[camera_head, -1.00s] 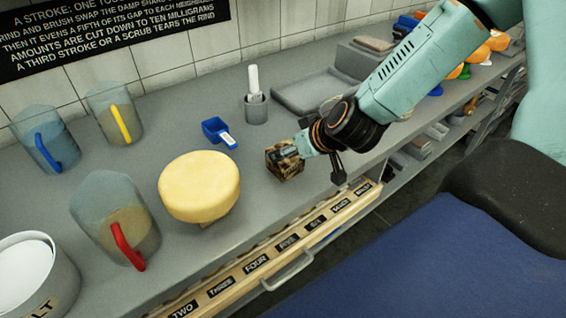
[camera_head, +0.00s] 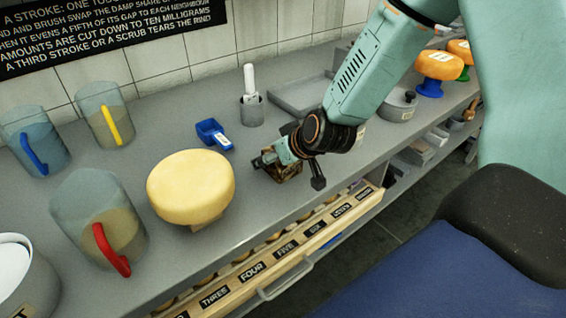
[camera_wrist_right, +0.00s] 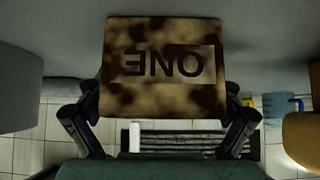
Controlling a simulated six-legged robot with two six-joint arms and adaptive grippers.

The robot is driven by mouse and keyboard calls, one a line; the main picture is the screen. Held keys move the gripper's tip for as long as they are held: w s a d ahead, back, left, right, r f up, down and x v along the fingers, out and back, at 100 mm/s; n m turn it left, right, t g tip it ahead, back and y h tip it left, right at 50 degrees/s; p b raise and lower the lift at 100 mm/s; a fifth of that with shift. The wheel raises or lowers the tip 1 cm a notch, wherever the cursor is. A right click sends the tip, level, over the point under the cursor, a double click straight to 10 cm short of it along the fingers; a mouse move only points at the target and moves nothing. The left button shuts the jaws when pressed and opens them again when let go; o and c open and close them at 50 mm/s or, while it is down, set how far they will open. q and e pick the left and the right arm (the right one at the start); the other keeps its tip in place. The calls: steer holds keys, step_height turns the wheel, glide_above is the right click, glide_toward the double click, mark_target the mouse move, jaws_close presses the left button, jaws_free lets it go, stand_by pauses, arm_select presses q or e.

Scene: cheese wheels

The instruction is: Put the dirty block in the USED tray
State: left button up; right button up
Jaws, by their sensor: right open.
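The dirty block (camera_head: 290,174), brown and blotchy, stands on the grey counter to the right of the pale cheese wheel. In the right wrist view the block (camera_wrist_right: 160,75) fills the middle, with "ONE" upside down on its face. My right gripper (camera_head: 276,160) is at the block and partly hides it. Its open fingers stand on either side of the block in the wrist view; I cannot tell whether they touch it. A shallow grey tray (camera_head: 283,103) lies at the back by the wall; no USED label is readable. My left gripper is not in view.
The cheese wheel (camera_head: 190,186) sits on a small stand. Clear jugs (camera_head: 98,222) fill the left.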

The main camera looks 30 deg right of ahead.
steer(key=shift+r, duration=0.1)
steer(key=shift+c, duration=1.1)
steer(key=shift+w, duration=0.15)
steer(key=c, duration=1.1)
steer(key=shift+c, duration=0.7)
